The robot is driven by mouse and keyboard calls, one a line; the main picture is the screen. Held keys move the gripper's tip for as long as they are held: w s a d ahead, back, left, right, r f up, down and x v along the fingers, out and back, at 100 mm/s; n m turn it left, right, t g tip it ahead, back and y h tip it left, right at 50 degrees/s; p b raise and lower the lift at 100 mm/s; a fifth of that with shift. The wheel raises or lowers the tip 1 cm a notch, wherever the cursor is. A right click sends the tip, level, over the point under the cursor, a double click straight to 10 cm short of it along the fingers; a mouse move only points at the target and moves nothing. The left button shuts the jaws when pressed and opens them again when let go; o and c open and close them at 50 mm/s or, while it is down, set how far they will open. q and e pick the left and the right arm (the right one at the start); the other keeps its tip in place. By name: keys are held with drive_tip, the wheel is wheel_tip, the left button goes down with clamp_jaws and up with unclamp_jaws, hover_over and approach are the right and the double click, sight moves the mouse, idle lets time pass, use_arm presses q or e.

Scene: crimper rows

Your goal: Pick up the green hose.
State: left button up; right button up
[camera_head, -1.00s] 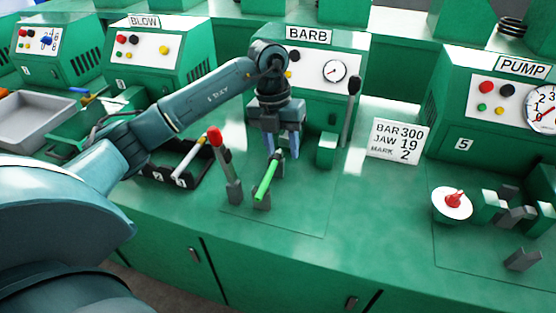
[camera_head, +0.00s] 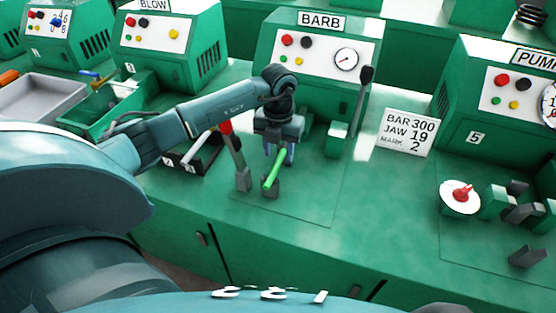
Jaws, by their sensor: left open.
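The green hose (camera_head: 273,171) is a short bright green tube, tilted, with its lower end at a small grey block (camera_head: 271,189) on the green bench below the BARB machine. My left gripper (camera_head: 280,154) points down at the hose's upper end, its fingers apart. The wrist and fingers hide part of the upper end, and I cannot tell whether the fingers touch it. My right gripper is not in view.
A red-knobbed lever (camera_head: 235,155) stands close left of the hose. A black-knobbed lever (camera_head: 362,100) rises at the right. A black tray (camera_head: 190,158) with pale pieces lies left; a sign (camera_head: 405,132) and a white disc (camera_head: 460,197) are right.

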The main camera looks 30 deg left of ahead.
use_arm(q)
drive_tip(key=shift+f, duration=1.2)
clamp_jaws()
